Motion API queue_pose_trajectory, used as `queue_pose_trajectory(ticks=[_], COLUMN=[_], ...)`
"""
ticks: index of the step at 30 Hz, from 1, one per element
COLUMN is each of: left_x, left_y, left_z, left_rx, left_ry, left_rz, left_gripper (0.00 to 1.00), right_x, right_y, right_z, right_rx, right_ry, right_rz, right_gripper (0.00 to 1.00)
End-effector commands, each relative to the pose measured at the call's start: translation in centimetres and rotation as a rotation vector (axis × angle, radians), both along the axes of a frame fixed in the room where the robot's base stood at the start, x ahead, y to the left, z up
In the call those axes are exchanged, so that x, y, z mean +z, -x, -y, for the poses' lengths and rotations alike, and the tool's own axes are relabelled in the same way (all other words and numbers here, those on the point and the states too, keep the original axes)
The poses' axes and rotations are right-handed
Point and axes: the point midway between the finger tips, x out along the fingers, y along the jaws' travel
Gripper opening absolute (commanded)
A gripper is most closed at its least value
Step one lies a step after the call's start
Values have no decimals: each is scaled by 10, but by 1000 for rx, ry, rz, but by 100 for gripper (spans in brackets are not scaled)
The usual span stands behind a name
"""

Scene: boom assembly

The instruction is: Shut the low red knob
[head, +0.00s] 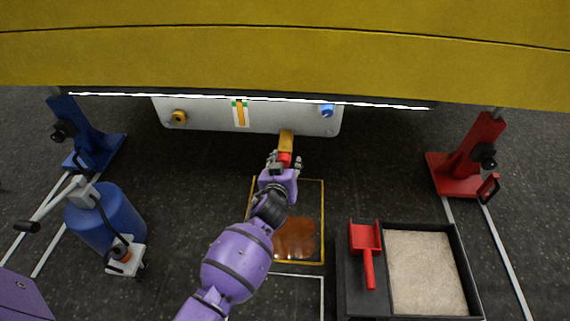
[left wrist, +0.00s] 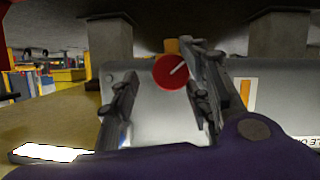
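The red knob (head: 284,158) sits at the end of a short brass-coloured pipe (head: 286,140) below the pale panel (head: 210,117). In the left wrist view the knob (left wrist: 171,72) is a round red disc with a white line slanting up to the right. My left gripper (head: 285,163) is at the knob, its fingers apart. In the left wrist view the knob shows between the fingers, closer to the right finger, which covers its edge. I cannot tell whether a finger touches it. My right gripper is not in view.
A brown spill (head: 295,238) lies below my arm. A blue stand and canister (head: 105,220) are left; a red stand (head: 470,160) and sand tray (head: 345,285) are right.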

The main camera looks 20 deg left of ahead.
Motion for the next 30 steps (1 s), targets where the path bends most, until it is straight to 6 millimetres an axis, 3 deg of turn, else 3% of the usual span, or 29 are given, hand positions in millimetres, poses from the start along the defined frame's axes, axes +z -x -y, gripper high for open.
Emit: queue_pose_trajectory(ticks=[16, 30], left_x=[-2, 22], left_y=[6, 66], left_z=[-1, 11], left_rx=[4, 3], left_ry=[-2, -1], left_rz=[-6, -5], left_gripper=[40, 40], right_x=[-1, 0], right_y=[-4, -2], right_z=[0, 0], right_rx=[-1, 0], right_ry=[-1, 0], right_rz=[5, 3], right_gripper=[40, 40])
